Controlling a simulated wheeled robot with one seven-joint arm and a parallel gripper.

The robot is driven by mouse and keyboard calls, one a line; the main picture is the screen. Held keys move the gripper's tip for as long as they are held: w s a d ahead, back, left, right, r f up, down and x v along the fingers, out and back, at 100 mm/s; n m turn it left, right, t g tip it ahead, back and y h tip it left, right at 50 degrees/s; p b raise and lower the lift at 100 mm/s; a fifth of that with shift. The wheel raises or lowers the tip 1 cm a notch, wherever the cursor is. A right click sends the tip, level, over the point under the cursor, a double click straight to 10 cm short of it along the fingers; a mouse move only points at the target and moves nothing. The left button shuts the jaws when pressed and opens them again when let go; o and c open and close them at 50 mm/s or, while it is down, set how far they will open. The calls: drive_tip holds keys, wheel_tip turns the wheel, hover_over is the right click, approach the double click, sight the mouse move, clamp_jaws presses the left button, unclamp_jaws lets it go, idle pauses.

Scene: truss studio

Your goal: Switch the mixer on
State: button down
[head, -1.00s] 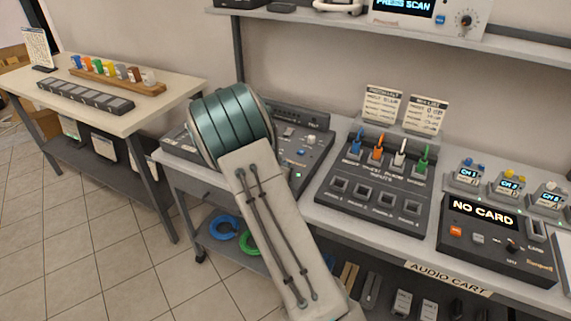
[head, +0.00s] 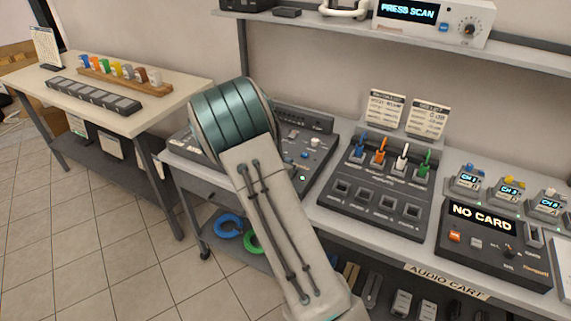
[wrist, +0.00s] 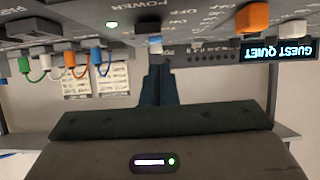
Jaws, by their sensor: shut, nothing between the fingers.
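The mixer (head: 318,147) is the dark grey sloped console at the left end of the cart, partly hidden behind my arm in the head view. In the wrist view its panel (wrist: 200,22) hangs upside down across the top. A green light (wrist: 112,24) glows by the POWER lettering, and a lit display (wrist: 279,51) reads GUEST QUIET. My gripper (wrist: 156,68) is shut and empty, its fingertips pointing at the panel just below a blue button (wrist: 155,43). I cannot tell whether they touch it. The head view hides my gripper behind the arm.
Right of the mixer stands a panel with coloured plugs (head: 375,195), then a card unit (head: 495,245) reading NO CARD. A shelf (head: 520,52) runs above the cart. A side table (head: 150,118) stands at the left, with open floor (head: 100,230) in front.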

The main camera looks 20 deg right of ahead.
drive_tip(key=s+a+r, duration=0.4)
drive_tip(key=a+r, duration=0.1)
drive_tip(key=r, duration=0.2)
drive_tip(key=shift+s+r, duration=0.3)
drive_tip(key=shift+a, duration=0.1)
drive_tip(key=s+a+r+n+y, duration=0.7)
drive_tip(key=s+a+r+y, duration=0.15)
drive_tip(key=a+y, duration=0.25)
drive_tip(key=s+d+n+g, duration=0.1)
drive_tip(key=s+g, duration=0.1)
drive_tip(key=s, duration=0.8)
drive_tip(key=s+d+n+g+h, duration=0.1)
drive_tip(key=s+d+g, duration=0.1)
drive_tip(key=s, duration=0.8)
drive_tip(key=shift+s+d+n+g, duration=0.2)
drive_tip(key=shift+s+n+g, duration=0.2)
drive_tip(key=shift+g, duration=0.4)
